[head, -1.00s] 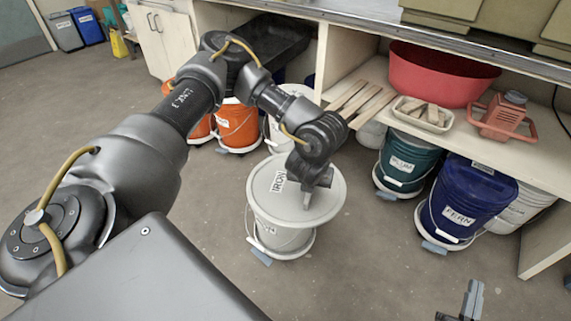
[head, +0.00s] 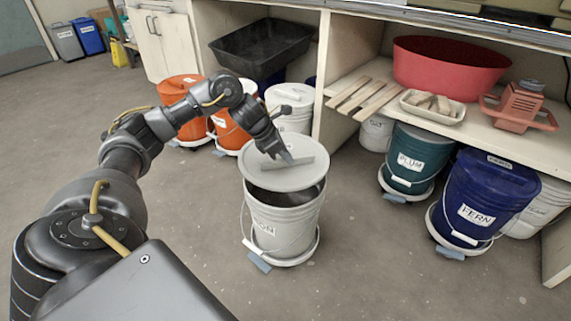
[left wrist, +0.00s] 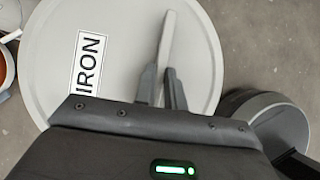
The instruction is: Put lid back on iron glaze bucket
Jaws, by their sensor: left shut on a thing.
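The iron glaze bucket (head: 282,222) is pale grey and stands upright on a low wheeled base in the head view, its label partly readable. Its round grey lid (head: 262,178) is over the far part of the mouth, and the dark opening shows along the near side. The lid does not sit flush on the rim. My left gripper (head: 287,158) is shut on the lid's upright handle. In the left wrist view the fingers (left wrist: 163,88) hold the handle, beside the IRON label on the lid (left wrist: 125,35). My right gripper is out of view.
Orange buckets (head: 180,118) and a white bucket (head: 291,112) stand behind. A green PLUM bucket (head: 411,155) and a blue FERN bucket (head: 482,195) stand to the right, by a shelf with a red tub (head: 450,66). The floor around the iron bucket is clear.

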